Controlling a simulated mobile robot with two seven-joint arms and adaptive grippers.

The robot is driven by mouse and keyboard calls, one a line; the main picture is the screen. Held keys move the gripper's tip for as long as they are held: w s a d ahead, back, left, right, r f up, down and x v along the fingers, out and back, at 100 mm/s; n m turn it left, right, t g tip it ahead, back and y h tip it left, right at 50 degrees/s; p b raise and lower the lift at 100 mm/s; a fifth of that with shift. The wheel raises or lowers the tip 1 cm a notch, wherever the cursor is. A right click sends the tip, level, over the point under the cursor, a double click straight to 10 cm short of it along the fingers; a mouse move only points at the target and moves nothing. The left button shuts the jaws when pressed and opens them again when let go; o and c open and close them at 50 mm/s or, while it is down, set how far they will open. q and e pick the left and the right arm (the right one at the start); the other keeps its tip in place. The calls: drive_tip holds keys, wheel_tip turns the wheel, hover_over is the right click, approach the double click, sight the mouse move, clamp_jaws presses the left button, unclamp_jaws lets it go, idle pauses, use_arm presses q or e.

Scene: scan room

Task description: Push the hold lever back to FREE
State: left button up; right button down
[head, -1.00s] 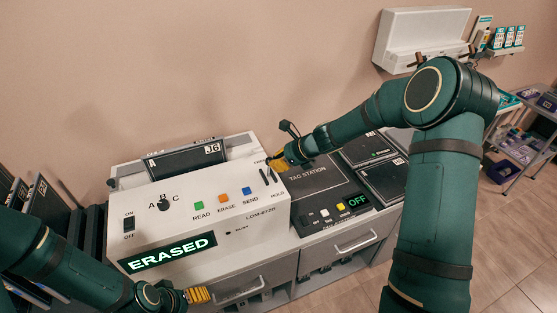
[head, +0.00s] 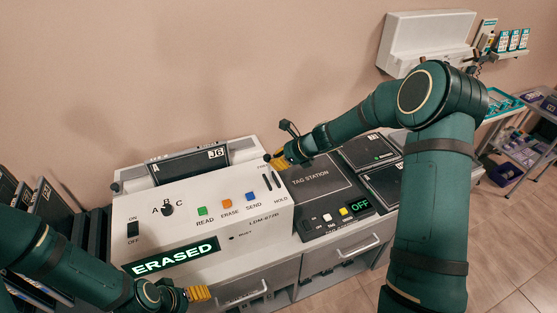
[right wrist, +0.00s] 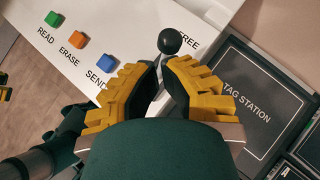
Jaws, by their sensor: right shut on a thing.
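The hold lever, with a black ball knob (right wrist: 170,40), shows between the fingers of my right gripper (right wrist: 163,80) in the right wrist view. The knob is beside the FREE label (right wrist: 188,43). My right gripper (head: 277,160) is shut on the lever at the back right corner of the white machine (head: 180,220), at the FREE end of the slot (head: 267,181); the HOLD label (head: 280,199) is at the front end. The fingers hide the lever in the head view. My left gripper (head: 199,293) is low in front of the machine; its finger gap is unclear.
The dark tag station (head: 325,185) stands directly right of the machine, its display reading OFF. The machine's screen (head: 170,256) reads ERASED. A dark J6 cassette (head: 185,165) lies at the machine's back.

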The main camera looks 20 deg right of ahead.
use_arm(q)
drive_tip(key=shift+s, duration=0.1)
use_arm(e)
drive_tip(key=shift+s+r, duration=0.1)
drive_tip(key=shift+r, duration=0.05)
use_arm(q)
drive_tip(key=shift+r+p, duration=0.75)
use_arm(e)
drive_tip(key=shift+r, duration=0.75)
drive_tip(key=shift+d+r, duration=0.1)
drive_tip(key=shift+d, duration=0.1)
use_arm(q)
drive_tip(key=shift+s+d+r+p, duration=0.45)
drive_tip(key=shift+r+p, duration=0.2)
use_arm(e)
drive_tip(key=s+d+r, duration=0.2)
drive_tip(key=d+r, duration=0.5)
drive_tip(key=r, duration=0.3)
drive_tip(key=shift+s+d, duration=0.15)
drive_tip(key=shift+d, duration=0.1)
